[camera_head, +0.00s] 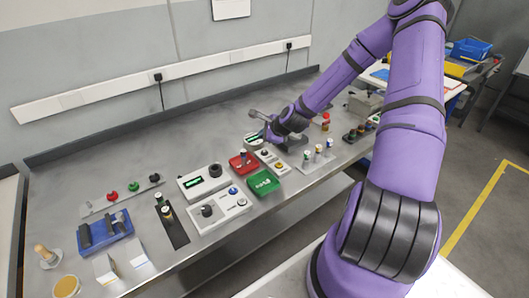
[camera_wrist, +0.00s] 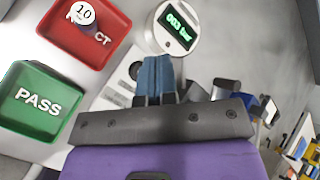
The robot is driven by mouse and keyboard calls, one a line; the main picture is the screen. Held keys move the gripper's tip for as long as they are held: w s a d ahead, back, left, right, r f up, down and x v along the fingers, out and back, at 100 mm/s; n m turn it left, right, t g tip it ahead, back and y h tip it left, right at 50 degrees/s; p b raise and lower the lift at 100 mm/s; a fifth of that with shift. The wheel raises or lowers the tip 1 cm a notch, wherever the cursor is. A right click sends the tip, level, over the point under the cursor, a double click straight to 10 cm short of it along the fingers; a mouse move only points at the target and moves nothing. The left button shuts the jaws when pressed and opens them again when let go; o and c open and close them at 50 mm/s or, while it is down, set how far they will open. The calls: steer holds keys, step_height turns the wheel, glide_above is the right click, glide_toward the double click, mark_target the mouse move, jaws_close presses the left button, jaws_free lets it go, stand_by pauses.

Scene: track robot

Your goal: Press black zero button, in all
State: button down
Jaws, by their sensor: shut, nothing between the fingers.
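A pale control panel (camera_wrist: 118,92) lies beside my gripper in the wrist view. A dark round button (camera_wrist: 137,70) shows at its edge, partly hidden by my fingers; I cannot tell whether it is the black zero button. The panel also shows in the head view (camera_head: 282,170), with small knobs or buttons on it. A round white scale-like device (camera_wrist: 150,30) with a lit green readout (camera_wrist: 175,27) stands just beyond the fingertips. My gripper (camera_wrist: 155,65) is shut and empty, its blue fingers together over the panel's edge. In the head view my gripper (camera_head: 266,136) is low over the bench, by the device.
A red tray (camera_wrist: 62,48) holding a white-topped piece marked 10 (camera_wrist: 82,14) and a green PASS tray (camera_wrist: 22,122) lie left of my gripper. In the head view, white instrument boxes (camera_head: 222,212) stand farther left. Small cylinders (camera_head: 317,152) stand to the right.

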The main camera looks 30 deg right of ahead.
mark_target(264, 152)
steer(key=shift+f, duration=2.1)
steer(key=shift+f, duration=0.2)
stand_by(0.4)
steer(key=shift+f, duration=0.2)
steer(key=shift+f, duration=0.4)
stand_by(0.9)
steer(key=shift+r, duration=0.85)
steer(key=shift+r, duration=2.45)
